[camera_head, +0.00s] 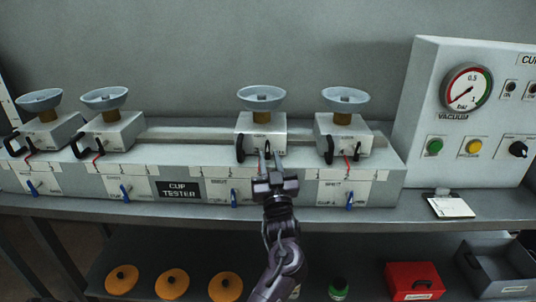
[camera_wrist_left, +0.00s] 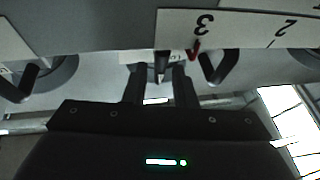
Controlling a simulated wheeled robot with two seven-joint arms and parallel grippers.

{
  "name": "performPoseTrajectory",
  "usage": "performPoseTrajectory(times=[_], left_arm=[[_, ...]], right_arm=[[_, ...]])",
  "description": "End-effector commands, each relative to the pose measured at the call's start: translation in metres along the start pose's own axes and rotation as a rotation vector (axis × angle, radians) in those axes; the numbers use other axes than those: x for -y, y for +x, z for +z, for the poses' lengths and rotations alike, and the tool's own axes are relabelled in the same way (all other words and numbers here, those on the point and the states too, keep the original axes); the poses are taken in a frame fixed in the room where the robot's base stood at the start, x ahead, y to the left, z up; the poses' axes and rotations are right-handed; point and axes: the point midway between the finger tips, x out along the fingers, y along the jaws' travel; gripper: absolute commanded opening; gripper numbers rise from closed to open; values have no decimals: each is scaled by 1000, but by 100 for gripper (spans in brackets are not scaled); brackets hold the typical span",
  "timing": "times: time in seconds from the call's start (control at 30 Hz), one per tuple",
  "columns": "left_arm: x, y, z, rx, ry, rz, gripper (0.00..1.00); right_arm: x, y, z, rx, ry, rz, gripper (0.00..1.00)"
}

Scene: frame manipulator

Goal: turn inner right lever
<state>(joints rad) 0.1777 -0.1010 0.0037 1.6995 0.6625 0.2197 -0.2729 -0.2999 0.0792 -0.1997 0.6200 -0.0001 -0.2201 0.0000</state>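The tester bench has four stations in the head view. The inner right one is a white block (camera_head: 262,130) with a grey suction cup (camera_head: 262,92) on top, a black lever handle (camera_head: 240,148) at its left front and a blue lever (camera_head: 234,198) below on the front panel. My left gripper (camera_head: 269,160) is in front of this block, just right of the black handle. Its two fingers stand apart, and it also shows in the wrist view (camera_wrist_left: 158,88). A small dark part lies between the fingers there; I cannot tell whether they touch it. My right gripper is not in view.
The outer right block (camera_head: 343,132) stands close to the right, with its own black handle (camera_head: 327,149). A gauge panel (camera_head: 420,100) rises at the right. The shelf below holds orange discs (camera_head: 172,283), a red box (camera_head: 414,280) and a grey bin (camera_head: 497,268).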

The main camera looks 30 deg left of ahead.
Motion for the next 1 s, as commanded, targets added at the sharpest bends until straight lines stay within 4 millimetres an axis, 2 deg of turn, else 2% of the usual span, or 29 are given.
performPoseTrajectory(times=[0.1, 0.3, 0.87, 1.0], left_arm=[[0, -22, 3, 2, 0, -1, 24], [0, -43, 1, 1, -1, 0, 24], [0, -45, 0, 1, 0, 0, 24], [-2, -50, 10, 57, -11, 47, 24]], right_arm=[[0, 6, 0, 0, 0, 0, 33], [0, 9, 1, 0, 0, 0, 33], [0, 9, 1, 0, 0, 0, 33], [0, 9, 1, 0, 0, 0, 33]])
